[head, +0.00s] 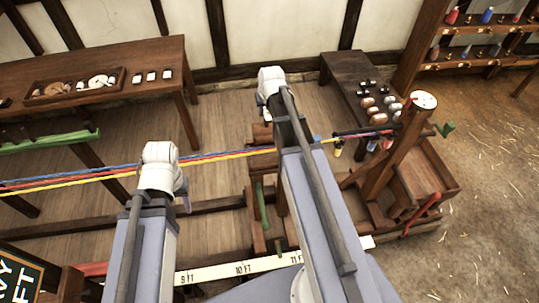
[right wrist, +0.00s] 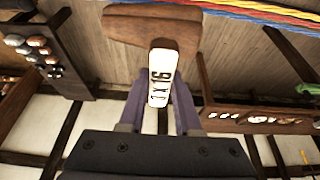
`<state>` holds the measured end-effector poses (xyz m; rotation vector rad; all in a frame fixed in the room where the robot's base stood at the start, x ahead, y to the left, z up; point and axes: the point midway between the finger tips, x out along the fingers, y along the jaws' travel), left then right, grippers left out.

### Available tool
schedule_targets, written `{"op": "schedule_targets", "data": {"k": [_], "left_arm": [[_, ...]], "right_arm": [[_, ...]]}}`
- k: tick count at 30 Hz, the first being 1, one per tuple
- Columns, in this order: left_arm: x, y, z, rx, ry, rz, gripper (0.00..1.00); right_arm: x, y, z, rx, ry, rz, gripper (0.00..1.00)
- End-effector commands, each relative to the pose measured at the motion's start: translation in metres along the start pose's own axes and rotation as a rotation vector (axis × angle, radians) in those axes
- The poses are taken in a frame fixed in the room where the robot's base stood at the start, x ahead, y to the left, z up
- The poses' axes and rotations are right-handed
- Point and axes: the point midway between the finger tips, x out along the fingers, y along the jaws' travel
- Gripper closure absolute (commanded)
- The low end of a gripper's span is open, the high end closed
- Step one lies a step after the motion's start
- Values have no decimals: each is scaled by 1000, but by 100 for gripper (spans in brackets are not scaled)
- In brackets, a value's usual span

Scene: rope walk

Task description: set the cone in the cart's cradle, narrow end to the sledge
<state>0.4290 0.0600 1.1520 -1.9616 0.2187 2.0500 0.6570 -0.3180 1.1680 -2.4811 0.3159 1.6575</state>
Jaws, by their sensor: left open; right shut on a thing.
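A brown wooden block with a white-labelled stem (right wrist: 155,28), apparently the cone, is in the right wrist view; its left end looks narrower. My right gripper (right wrist: 165,95) is shut on the stem. In the head view the block (head: 262,132) shows just behind the ropes, beside my right gripper (head: 263,112), its slimmer end apparently toward the sledge. The wooden cart (head: 256,215) with a green handle stands below, partly covered by my right arm; its cradle is not clear. The sledge (head: 432,170) with its post is at the right. My left gripper (head: 184,200) is open and empty near the ropes.
Blue, red and yellow ropes (head: 80,178) run across to the sledge post (head: 398,145). A bench (head: 110,65) with a tray stands back left, a dark table (head: 352,80) with bobbins back right. A numbered white scale (head: 240,268) lies in front.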

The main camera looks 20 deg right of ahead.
Motion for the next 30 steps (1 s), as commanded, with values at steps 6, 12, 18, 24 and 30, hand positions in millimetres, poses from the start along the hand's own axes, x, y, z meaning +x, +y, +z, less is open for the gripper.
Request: {"op": "schedule_targets", "data": {"k": [6,12,18,24,30], "left_arm": [[11,1,-1,2,1,0,50],[14,1,-1,2,1,0,50],[37,3,-3,1,1,0,50],[67,6,-5,4,2,-1,50],[74,7,-5,7,2,-2,50]], "right_arm": [[10,0,4,0,1,0,100],[13,0,5,0,1,0,100],[34,0,14,0,1,0,100],[63,0,26,0,1,0,100],[69,0,28,0,1,0,100]]}}
